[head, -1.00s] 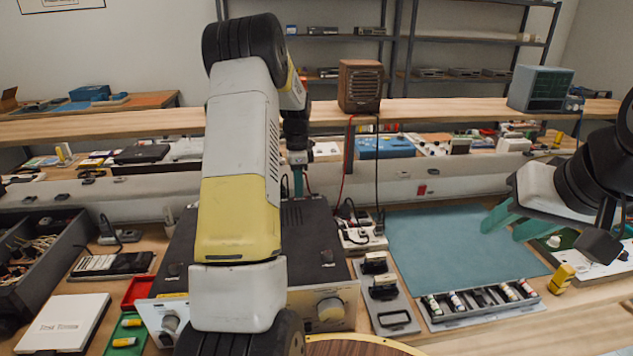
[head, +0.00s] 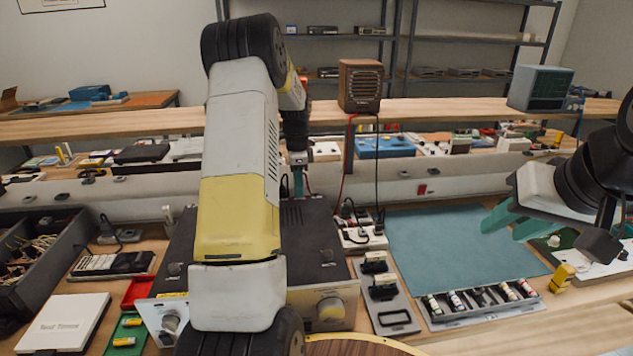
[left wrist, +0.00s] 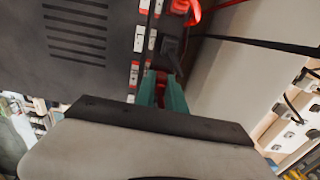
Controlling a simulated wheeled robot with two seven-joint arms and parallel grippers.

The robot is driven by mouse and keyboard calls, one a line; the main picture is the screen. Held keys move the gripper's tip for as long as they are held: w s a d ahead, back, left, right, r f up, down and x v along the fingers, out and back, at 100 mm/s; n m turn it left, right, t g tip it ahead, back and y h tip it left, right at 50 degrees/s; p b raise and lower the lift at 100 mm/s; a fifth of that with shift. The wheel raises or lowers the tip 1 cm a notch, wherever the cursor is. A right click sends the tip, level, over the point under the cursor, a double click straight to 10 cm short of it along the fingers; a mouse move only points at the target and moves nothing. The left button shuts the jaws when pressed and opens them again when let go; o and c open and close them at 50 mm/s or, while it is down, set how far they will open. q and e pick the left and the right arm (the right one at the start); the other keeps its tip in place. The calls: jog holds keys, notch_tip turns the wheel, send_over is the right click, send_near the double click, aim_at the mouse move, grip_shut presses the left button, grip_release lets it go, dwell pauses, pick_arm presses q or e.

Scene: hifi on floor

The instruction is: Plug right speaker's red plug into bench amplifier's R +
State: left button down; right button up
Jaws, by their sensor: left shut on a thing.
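The bench amplifier (head: 318,250) stands on the bench below my left arm, its knobbed front facing me. In the left wrist view its dark vented casing (left wrist: 75,75) is at left, with red and white labelled terminals (left wrist: 136,68) along the rear edge. My left gripper (head: 298,182) is behind the amplifier. Its teal fingers (left wrist: 161,90) are shut on a small red piece, apparently the red plug (left wrist: 160,80), mostly hidden; I cannot tell whether it is in a terminal. A wooden speaker (head: 360,86) trails red and black wires. My right gripper (head: 508,222) is open and empty above the mat.
A red connector (left wrist: 188,10) and a black plug (left wrist: 170,52) sit close beyond my left fingers. A power strip (head: 362,236) with plugs stands right of the amplifier. A teal mat (head: 450,250) is clear; a battery tray (head: 480,303) lies in front of it.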

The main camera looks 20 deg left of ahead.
pick_arm(q)
jog(key=c, duration=1.3)
grip_release()
jog(key=shift+r, duration=6.4)
